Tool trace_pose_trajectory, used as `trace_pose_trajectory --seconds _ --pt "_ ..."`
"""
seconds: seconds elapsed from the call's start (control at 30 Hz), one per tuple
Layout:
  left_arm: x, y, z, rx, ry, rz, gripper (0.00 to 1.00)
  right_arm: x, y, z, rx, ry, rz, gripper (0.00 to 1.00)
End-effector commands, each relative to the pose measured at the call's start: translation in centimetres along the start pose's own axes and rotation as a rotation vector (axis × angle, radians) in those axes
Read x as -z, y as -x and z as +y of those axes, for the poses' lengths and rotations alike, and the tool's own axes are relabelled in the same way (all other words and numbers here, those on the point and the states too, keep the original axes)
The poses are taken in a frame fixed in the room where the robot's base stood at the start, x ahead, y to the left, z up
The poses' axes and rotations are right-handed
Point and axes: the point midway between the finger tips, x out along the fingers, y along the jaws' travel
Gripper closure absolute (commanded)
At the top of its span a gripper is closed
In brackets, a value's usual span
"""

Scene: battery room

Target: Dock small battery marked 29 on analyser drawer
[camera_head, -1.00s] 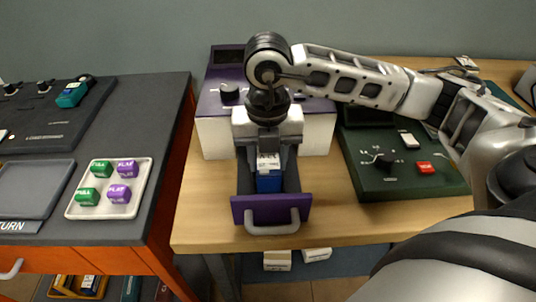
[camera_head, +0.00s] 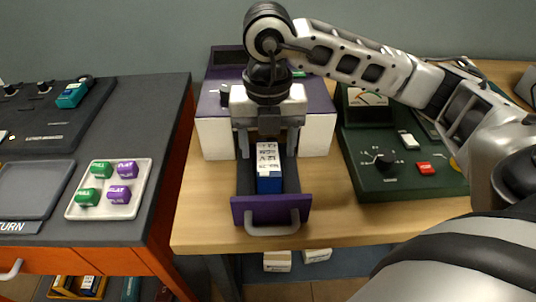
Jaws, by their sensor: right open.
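The small battery (camera_head: 269,169), blue with a white label, sits in the open analyser drawer (camera_head: 271,208). Its marking is too small to read for sure. The drawer has a purple front with a grey handle and extends from the white and purple analyser (camera_head: 317,128). My right gripper (camera_head: 268,150) is open just above and behind the battery, its fingers apart on either side. My left gripper is not in view.
A green meter box (camera_head: 400,176) stands close to the right of the drawer. On the left bench, a white tray (camera_head: 138,207) holds several green and purple cells, and a grey RETURN tray (camera_head: 30,188) lies beside it. Bare wood (camera_head: 208,215) lies left of the drawer.

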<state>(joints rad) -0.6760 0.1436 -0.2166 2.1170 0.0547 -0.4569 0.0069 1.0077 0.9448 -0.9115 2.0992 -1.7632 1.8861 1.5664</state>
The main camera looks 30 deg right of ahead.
Motion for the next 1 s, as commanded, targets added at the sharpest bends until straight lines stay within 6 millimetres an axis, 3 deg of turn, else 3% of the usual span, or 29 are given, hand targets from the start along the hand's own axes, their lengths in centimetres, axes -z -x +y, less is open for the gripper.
trace_pose_trajectory --seconds 0.2,0.4,1.0 --pt "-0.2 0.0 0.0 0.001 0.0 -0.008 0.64 -0.1 5.0 0.1 -0.003 0.001 -0.005 0.39" --pt "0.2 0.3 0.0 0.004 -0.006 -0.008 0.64 0.0 7.7 0.0 -0.001 0.0 -0.003 0.39" --pt "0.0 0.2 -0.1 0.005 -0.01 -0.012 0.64 0.0 8.1 0.0 0.001 0.0 0.0 0.39"
